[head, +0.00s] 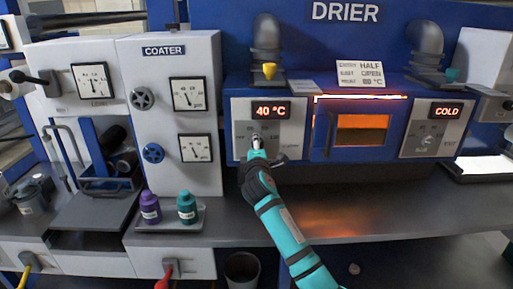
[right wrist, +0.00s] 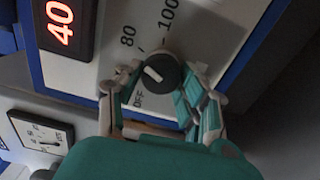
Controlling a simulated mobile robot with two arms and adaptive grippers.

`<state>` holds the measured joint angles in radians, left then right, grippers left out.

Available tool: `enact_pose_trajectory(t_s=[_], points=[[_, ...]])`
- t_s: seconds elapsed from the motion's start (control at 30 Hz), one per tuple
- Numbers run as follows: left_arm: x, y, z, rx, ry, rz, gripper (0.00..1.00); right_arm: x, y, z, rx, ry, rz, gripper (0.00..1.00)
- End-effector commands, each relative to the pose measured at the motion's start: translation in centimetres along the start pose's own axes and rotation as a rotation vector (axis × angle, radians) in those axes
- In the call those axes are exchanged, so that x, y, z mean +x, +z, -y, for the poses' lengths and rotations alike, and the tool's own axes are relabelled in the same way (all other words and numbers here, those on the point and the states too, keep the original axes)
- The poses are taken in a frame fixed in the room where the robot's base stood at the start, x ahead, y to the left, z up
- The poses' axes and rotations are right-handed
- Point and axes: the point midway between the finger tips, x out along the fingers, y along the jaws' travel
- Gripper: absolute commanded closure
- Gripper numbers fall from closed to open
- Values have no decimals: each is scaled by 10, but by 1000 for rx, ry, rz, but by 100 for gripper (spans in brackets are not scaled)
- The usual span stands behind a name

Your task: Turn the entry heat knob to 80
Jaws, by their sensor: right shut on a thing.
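The entry heat knob (right wrist: 160,71) is a dark round knob with a white mark, on the drier's left grey panel (head: 239,110). In the right wrist view its white mark slants to the upper left, toward the side between the printed "80" (right wrist: 128,35) and "OFF" (right wrist: 138,101). Labels between those two are hidden by a finger. The display (head: 270,110) above reads 40 °C. My right gripper (head: 257,143) is shut on the knob, one finger on each side; it also shows in the right wrist view (right wrist: 158,88). My left gripper is out of view.
A lit oven window (head: 362,128) is right of the panel, and a second panel reading COLD (head: 447,110) stands beyond it. A card (head: 360,75) on top says entry half, exit open. Purple (head: 150,208) and teal (head: 187,207) bottles stand on a tray at left.

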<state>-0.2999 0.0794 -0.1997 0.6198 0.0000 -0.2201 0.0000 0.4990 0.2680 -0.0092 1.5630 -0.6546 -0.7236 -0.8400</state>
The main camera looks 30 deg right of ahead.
Motion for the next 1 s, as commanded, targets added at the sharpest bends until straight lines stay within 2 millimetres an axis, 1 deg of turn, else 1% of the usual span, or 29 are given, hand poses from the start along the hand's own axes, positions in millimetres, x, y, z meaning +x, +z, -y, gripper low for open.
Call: enact_pose_trajectory(t_s=[0.03,0.23,0.6,0.63,0.8,1.0], points=[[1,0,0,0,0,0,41,0,0,2,12,-4,0,93],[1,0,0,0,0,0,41,0,0,2,40,-4,0,93],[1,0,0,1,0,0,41,0,0,2,42,-4,0,93],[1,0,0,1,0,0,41,0,0,2,41,-5,0,58],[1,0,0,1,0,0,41,0,0,2,41,-3,0,38],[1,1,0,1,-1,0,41,0,0,1,41,-2,0,38]])
